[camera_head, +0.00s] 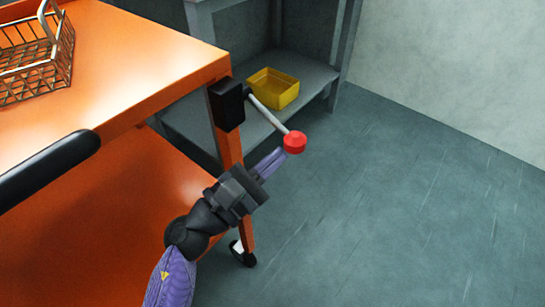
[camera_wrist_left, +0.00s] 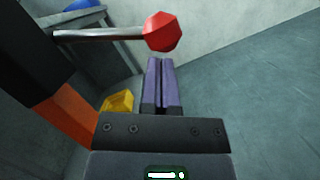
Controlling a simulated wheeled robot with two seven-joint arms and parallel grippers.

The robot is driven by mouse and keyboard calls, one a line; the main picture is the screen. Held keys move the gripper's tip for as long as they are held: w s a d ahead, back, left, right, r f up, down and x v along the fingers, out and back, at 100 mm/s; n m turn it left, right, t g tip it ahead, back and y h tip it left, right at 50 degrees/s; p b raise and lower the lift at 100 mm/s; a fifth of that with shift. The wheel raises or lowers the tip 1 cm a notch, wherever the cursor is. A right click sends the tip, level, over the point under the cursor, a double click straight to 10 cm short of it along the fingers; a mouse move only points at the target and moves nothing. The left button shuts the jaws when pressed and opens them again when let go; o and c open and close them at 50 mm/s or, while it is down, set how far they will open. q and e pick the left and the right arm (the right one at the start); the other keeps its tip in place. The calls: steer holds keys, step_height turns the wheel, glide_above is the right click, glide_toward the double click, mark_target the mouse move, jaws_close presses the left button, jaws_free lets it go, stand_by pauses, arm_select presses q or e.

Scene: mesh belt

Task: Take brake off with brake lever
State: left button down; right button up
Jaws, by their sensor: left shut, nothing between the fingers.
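The brake lever (camera_head: 268,115) is a grey rod with a red knob (camera_head: 294,142) at its end. It sticks out from a black box (camera_head: 227,104) on the corner leg of an orange cart (camera_head: 150,55), sloping down to the right. My left gripper (camera_head: 272,163) is shut and empty, its purple fingers just below and left of the knob. In the left wrist view the red knob (camera_wrist_left: 161,32) is just beyond the shut fingertips (camera_wrist_left: 161,62), with the rod (camera_wrist_left: 98,35) running left. I cannot tell whether fingers and knob touch. My right gripper is not in view.
A wire basket (camera_head: 35,62) stands on the cart's top at the left, beside a black handle (camera_head: 48,168). A caster (camera_head: 244,254) is under the cart leg. A grey shelf with a yellow bin (camera_head: 273,88) stands behind. The floor at right is clear.

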arm_select(q)
steer(key=shift+s+d+r+n+t+y+p, duration=0.15)
steer(key=shift+s+d+r+n+t+p, duration=0.1)
steer(key=shift+r+n+p, duration=0.45)
steer(key=shift+s+d+r+n+t+y+p, duration=0.15)
steer(key=shift+d+r+n+t+p, duration=0.1)
steer(key=shift+r+n+p, duration=0.4)
step_height(320, 180, up, 10)
steer(key=n+t+y+p, duration=0.2)
steer(key=n+y+p, duration=0.3)
steer(key=n+p, duration=0.8)
steer(key=shift+n+t, duration=0.4)
steer(key=shift+n, duration=1.25)
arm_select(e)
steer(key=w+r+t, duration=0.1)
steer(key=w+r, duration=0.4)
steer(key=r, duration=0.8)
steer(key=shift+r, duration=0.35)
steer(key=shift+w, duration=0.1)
